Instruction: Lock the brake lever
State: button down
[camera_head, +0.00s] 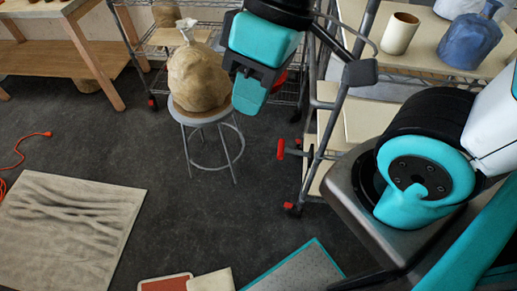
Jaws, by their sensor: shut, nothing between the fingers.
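My gripper (249,92) hangs at the top centre, teal, pointing down, with its fingers shut and empty. A small red upright handle (280,149) sticks out on a short rod from the left side of a grey-framed cart (312,150); it looks like the brake lever. My gripper is above and to the left of it in the picture, apart from it. A red caster part (291,207) shows at the foot of the cart. Another red piece (280,80) is partly hidden behind my gripper.
A round stool (205,117) bearing a lumpy tan vase (197,78) stands left of my gripper. The cart's upper shelf holds a cream cup (400,33) and a blue vase (470,42). A grey relief panel (70,225) lies at the lower left. Dark floor (215,215) is open between.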

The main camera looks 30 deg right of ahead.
aim_at(282, 150)
jog(key=u, duration=0.05)
jog(key=i, duration=0.3)
jog(key=z, duration=0.8)
